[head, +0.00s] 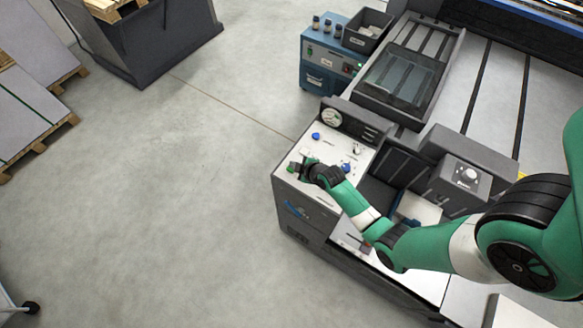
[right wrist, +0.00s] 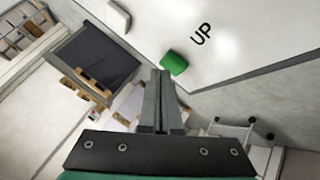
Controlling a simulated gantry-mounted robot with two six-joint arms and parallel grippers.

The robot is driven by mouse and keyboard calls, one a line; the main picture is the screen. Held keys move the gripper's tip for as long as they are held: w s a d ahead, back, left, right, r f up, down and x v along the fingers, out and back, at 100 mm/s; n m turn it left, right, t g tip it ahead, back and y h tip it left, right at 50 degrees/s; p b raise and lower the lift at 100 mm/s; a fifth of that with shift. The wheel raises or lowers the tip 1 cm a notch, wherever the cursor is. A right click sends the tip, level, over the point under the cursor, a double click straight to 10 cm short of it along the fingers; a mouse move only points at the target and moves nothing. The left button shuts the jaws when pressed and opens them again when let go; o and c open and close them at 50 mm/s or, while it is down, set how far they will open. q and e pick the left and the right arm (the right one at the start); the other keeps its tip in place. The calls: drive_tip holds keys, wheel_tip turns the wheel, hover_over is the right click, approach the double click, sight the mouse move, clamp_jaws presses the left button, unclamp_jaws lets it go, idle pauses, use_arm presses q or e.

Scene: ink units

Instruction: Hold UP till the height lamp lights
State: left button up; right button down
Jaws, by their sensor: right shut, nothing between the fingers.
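The UP button is a green cap (right wrist: 174,62) beside the printed word UP in the right wrist view. A small green spot (head: 291,169) shows at the left edge of the white control panel (head: 328,152) in the head view. My right gripper (head: 304,165) is over the panel's left part, close to that spot. In the right wrist view its fingers (right wrist: 162,74) are shut and empty, with the tips just beside the green cap. I cannot tell whether they touch it. I cannot make out a height lamp. My left gripper is out of view.
A blue cabinet (head: 330,62) with small bottles stands behind. A grey box with a dial (head: 466,176) is to the right.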

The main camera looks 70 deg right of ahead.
drive_tip(key=shift+f+b, duration=0.4)
drive_tip(key=shift+f, duration=0.05)
idle(0.5)
idle(4.2)
drive_tip(key=shift+r+p, duration=0.85)
wheel_tip(320, 180, up, 5)
drive_tip(key=p, duration=0.5)
drive_tip(key=shift+r, duration=0.1)
